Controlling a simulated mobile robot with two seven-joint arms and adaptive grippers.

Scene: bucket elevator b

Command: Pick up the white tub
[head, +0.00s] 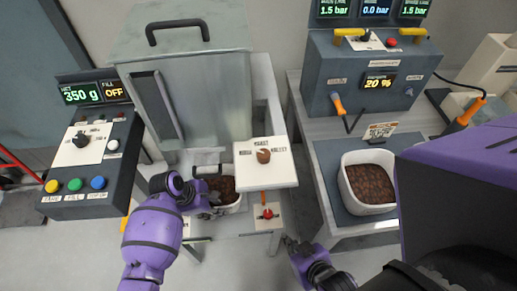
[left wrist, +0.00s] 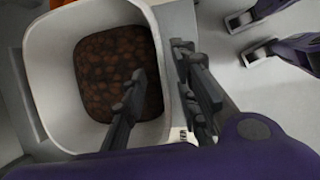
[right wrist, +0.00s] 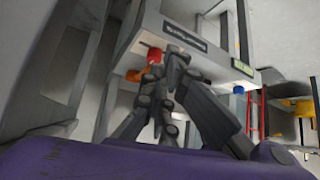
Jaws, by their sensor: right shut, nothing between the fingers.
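A white tub (head: 232,209) with brown contents stands below the grey hopper in the head view, partly hidden by my left gripper and a white panel. It also shows in the left wrist view (left wrist: 52,80). My left gripper (head: 212,198) is at its rim. In the left wrist view its fingers (left wrist: 160,65) are apart, one over the inside of the tub and one outside, with the wall between them. A second white tub (head: 374,209) with brown contents sits on the right bench. My right gripper (head: 291,246) is shut and empty, low between the benches.
The grey hopper (head: 200,85) stands behind the left tub. A white panel with a knob (head: 265,178) juts out beside the tub, above a red control (head: 267,213). A button box (head: 88,165) is at left. A blue machine (head: 370,75) stands behind the right tub.

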